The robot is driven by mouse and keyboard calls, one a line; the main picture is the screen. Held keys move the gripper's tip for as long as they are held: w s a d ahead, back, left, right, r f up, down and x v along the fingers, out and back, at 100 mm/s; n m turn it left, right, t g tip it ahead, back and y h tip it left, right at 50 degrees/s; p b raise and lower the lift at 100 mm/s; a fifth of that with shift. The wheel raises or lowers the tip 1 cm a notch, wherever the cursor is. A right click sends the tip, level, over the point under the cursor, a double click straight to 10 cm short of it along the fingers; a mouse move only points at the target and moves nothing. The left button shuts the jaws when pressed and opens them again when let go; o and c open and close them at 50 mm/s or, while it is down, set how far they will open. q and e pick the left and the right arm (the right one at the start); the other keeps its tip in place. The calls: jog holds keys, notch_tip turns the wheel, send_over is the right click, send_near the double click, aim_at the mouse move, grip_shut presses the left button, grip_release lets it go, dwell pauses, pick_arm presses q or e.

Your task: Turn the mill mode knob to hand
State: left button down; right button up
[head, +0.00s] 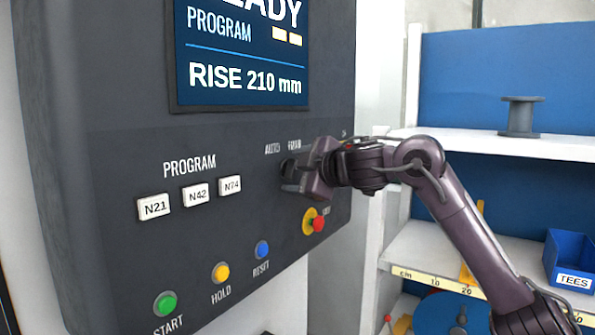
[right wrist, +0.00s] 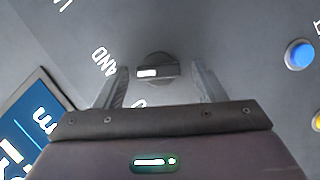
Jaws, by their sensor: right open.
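The mill mode knob is a dark round knob (right wrist: 157,70) with a raised bar and a white mark on the bar's left end in the right wrist view. The white mark lies between the lettering "AND" (right wrist: 103,62) and a partly hidden "O" below it. My right gripper (right wrist: 161,78) is open, with one finger on each side of the knob and a visible gap to each. In the head view my right gripper (head: 290,178) is at the panel below the AUTO and HAND labels (head: 283,147), largely hiding the knob. My left gripper is out of view.
The dark control panel (head: 120,120) carries a screen (head: 243,55) above and white program buttons (head: 195,196) at left. A red and yellow emergency button (head: 314,222) is just below my right gripper. Green, yellow and blue buttons (head: 262,250) run along the bottom. Shelves (head: 500,145) stand at right.

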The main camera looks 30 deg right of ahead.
jog(key=s+r+b, duration=0.1)
jog(key=s+b, duration=0.1)
jog(key=s, duration=0.5)
jog(key=shift+s+d+r+b, duration=0.2)
jog(key=shift+s+r+b, duration=0.1)
jog(key=shift+b, duration=0.1)
